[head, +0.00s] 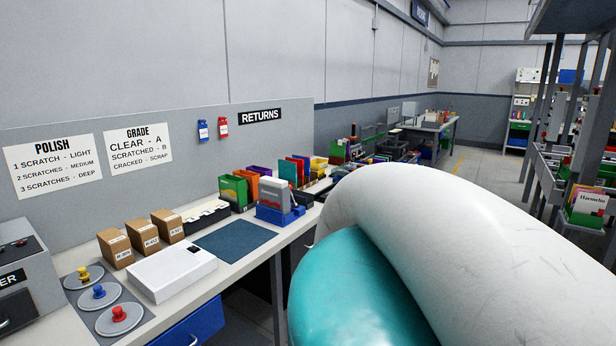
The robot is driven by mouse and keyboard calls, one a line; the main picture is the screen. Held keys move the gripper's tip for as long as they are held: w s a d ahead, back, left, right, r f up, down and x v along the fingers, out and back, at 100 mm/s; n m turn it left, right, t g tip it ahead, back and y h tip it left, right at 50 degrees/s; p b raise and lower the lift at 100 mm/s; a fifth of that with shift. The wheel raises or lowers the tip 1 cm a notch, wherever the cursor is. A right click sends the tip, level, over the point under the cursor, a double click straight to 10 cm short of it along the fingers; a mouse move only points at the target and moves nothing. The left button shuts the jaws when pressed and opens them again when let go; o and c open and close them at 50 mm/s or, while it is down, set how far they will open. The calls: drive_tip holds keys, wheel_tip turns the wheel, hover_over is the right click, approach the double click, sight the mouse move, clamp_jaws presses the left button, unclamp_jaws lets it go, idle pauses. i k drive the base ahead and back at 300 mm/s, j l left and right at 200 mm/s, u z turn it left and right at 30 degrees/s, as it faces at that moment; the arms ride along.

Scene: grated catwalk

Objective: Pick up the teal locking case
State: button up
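A small teal upright case (287,173) stands on the long bench in the head view, among red and blue upright ones at the back. It is too small to tell whether it has a lock. Its lower part is hidden by the blue holder and the grey-and-red block in front. My arm's large white and teal links fill the lower right. My gripper is not in view.
The bench (262,243) holds a dark blue mat (233,240), a white box (172,272), brown cartons (167,226), a blue holder (273,215) and green and orange cases (233,191). Shelving (567,170) stands right. Aisle floor (477,180) is clear beyond my arm.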

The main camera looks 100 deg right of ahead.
sight(287, 169)
drive_tip(key=z, duration=2.65)
drive_tip(key=l+u, duration=0.2)
drive_tip(key=l, duration=0.6)
drive_tip(key=l+u, duration=0.25)
drive_tip(key=l, duration=0.6)
drive_tip(key=k+l+u, duration=0.2)
drive_tip(key=l, duration=0.6)
drive_tip(key=i, duration=0.1)
